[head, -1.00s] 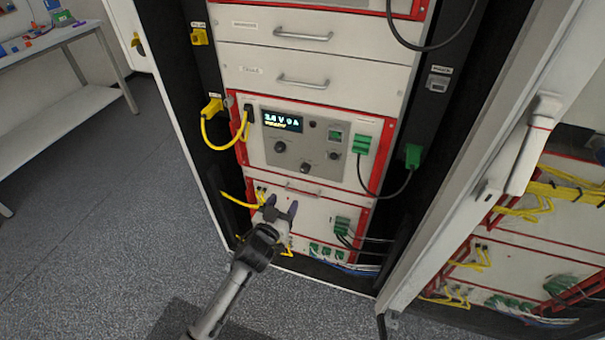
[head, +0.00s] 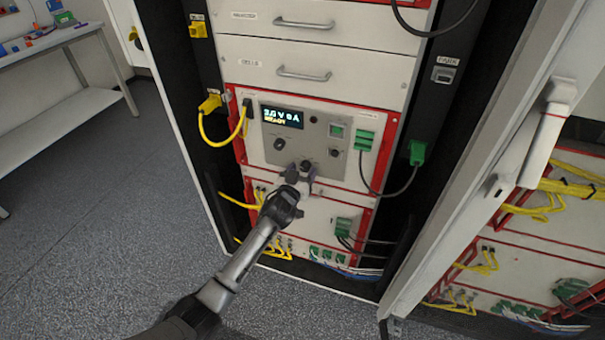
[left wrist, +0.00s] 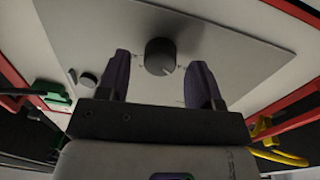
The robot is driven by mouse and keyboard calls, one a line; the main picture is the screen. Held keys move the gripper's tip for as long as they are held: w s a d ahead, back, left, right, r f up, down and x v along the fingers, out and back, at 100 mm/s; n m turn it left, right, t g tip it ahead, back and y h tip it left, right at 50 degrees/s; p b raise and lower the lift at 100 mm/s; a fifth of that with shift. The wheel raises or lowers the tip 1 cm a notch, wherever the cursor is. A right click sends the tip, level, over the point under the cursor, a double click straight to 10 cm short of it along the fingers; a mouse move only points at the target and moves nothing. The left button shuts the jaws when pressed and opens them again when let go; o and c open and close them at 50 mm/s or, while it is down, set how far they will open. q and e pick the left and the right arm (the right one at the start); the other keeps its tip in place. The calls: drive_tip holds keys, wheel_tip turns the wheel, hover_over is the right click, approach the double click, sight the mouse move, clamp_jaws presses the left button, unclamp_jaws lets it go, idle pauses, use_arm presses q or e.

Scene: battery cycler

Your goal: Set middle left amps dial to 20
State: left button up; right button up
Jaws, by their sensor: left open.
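The cycler unit's grey control panel (head: 309,138) carries a lit display (head: 283,116) showing volts and amps, with 0 A legible. A dark dial (head: 279,143) sits below the display. A lower dial (head: 306,165) is just beyond my left gripper (head: 302,178), and a small dial (head: 334,153) is to its right. Dial labels are too small to read. In the left wrist view, a round black dial (left wrist: 160,57) shows between the tips of my open left gripper (left wrist: 160,74), with gaps on both sides. A smaller dial (left wrist: 88,78) lies to the left. My right gripper is not in view.
A yellow plug cable (head: 220,141) hangs left of the panel. A green connector (head: 364,141) with a dark cable is on the right. Drawers with handles (head: 304,76) are above. The open cabinet door (head: 500,185) stands at right.

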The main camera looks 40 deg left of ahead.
use_arm(q)
drive_tip(key=shift+w, duration=0.25)
drive_tip(key=c, duration=0.9)
